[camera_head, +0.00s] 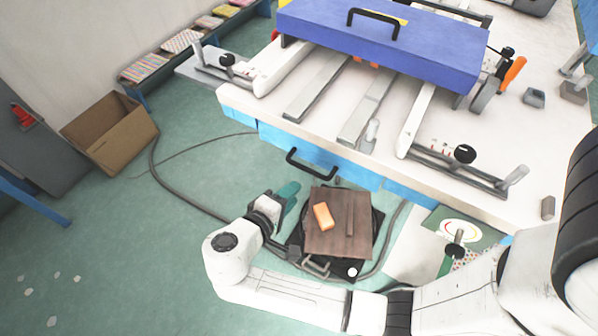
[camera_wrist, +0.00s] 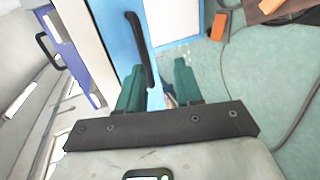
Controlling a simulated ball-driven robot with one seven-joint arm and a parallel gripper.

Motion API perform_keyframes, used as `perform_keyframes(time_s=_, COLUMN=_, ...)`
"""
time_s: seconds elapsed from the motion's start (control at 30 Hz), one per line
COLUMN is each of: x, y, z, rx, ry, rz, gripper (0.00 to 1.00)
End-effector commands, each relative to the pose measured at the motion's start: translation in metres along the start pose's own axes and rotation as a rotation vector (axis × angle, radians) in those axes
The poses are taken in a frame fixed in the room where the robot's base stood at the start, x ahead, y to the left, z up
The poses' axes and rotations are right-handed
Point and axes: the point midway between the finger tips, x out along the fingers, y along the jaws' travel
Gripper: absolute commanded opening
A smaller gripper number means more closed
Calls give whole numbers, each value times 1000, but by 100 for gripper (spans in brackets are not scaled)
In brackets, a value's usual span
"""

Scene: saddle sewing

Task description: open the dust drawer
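The dust drawer (camera_head: 345,170) has a light blue front under the near edge of the white-topped table. It looks closed. Its black bar handle (camera_head: 310,166) sticks out from the front. My gripper (camera_head: 290,190) has teal fingers and is just below and left of the handle in the head view. In the wrist view my gripper (camera_wrist: 158,68) has its two fingers apart with nothing held. The black handle (camera_wrist: 140,50) runs up the picture ahead of the gap, nearer the left finger. The frames do not show whether a finger touches it.
A brown board (camera_head: 350,245) with an orange block (camera_head: 323,215) sits below the drawer, right of my gripper. A cardboard box (camera_head: 110,132) stands on the floor at left. A grey cable (camera_head: 175,200) crosses the floor. The table (camera_head: 235,98) carries a blue-purple panel (camera_head: 380,45).

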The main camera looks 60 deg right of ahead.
Motion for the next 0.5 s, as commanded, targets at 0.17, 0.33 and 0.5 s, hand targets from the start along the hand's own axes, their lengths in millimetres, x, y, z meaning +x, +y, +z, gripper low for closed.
perform_keyframes(time_s=0.17, x=-14, y=4, z=-21, rx=9, ry=42, rz=169, gripper=35)
perform_keyframes(time_s=0.33, x=-8, y=9, z=-24, rx=11, ry=47, rz=196, gripper=35)
perform_keyframes(time_s=0.5, x=18, y=14, z=-24, rx=11, ry=43, rz=194, gripper=35)
